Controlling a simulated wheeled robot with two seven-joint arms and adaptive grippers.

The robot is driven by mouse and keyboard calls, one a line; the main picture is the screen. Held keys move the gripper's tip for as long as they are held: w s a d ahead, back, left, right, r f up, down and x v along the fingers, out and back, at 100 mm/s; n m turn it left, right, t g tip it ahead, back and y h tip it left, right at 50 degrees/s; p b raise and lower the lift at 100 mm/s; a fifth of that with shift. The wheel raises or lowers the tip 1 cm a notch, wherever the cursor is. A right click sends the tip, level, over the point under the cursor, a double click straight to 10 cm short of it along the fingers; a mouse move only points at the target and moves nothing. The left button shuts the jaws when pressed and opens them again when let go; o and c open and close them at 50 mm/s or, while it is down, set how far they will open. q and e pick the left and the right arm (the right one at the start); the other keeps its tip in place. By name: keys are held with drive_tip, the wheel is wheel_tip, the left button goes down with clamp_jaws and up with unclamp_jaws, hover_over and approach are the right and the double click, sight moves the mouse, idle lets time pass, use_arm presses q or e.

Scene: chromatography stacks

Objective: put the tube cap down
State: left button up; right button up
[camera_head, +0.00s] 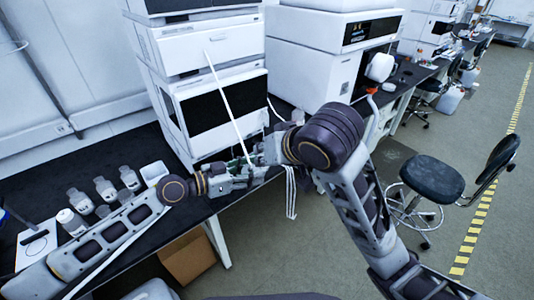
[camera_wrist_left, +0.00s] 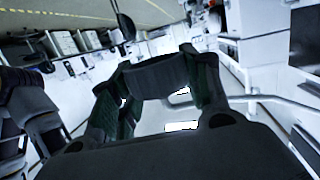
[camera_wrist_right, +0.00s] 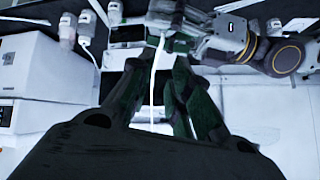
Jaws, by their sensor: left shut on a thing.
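My left gripper (camera_wrist_left: 155,72) is shut on a dark, rounded piece that I take for the tube cap (camera_wrist_left: 157,78), held crosswise between its fingertips in the left wrist view. In the head view the left gripper (camera_head: 240,174) is in front of the lower instrument stack, close to my right gripper (camera_head: 265,160). The cap is too small to make out there. In the right wrist view my right gripper's fingers (camera_wrist_right: 158,68) stand apart, with a thin white tube (camera_wrist_right: 153,75) showing between them. Whether they touch the tube is unclear.
Several bottles (camera_head: 105,189) and a small white container (camera_head: 154,172) stand on the black bench (camera_head: 35,190) at the left. The instrument stack (camera_head: 205,85) rises behind my grippers. A cardboard box (camera_head: 187,256) is under the bench, and a stool (camera_head: 446,178) stands at the right.

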sight(252, 169)
drive_tip(key=shift+w+f, duration=0.1)
drive_tip(key=shift+f, duration=0.05)
drive_tip(key=shift+x, duration=5.85)
drive_tip(key=shift+a, duration=0.15)
drive_tip(key=shift+c, duration=0.3)
clamp_jaws()
use_arm(q)
drive_tip(key=o, duration=1.1)
drive_tip(key=shift+a, duration=0.1)
drive_tip(key=shift+v, duration=5.85)
